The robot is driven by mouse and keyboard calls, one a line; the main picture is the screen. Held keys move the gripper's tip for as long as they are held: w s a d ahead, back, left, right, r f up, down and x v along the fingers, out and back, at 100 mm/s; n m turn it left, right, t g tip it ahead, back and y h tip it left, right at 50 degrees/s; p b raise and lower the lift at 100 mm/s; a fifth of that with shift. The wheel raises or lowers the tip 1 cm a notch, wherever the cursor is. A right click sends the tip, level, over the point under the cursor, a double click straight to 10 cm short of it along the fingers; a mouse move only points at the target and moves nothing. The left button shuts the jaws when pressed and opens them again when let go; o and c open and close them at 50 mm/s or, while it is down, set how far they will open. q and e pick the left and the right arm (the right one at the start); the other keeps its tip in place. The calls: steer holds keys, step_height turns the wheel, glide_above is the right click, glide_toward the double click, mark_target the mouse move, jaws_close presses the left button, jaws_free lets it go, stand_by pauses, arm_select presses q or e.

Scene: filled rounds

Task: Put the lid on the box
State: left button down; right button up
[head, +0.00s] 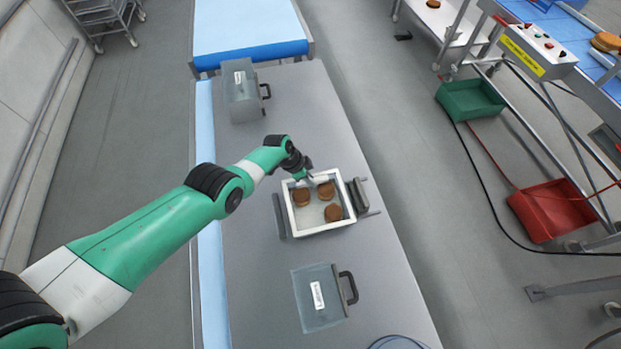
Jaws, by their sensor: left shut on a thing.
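The box (350,219) is an open, white-rimmed square container in the middle of the grey table. Several brown filled rounds (301,197) show inside it. My left gripper (316,181) reaches over the box's far rim and is shut, apparently on the upper right round (326,190); its fingertips are small and partly hidden. A translucent grey lid-like piece (309,312) with a white label and black handle lies on the table at the near side, apart from the box. A similar labelled piece (241,107) with a handle stands at the far end. My right gripper is out of view.
Dark brackets flank the box, one on the left (280,216) and one on the right (362,196). The grey table (250,265) has bare room around the box. A blue conveyor (245,25) meets its far end. Green and red bins stand at the right.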

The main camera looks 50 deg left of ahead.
arm_select(q)
steer(key=shift+f, duration=0.25)
stand_by(0.4)
steer(key=shift+c, duration=0.9)
jaws_free()
step_height(320, 180, up, 7)
steer(key=p, duration=0.6)
steer(key=shift+p, duration=0.35)
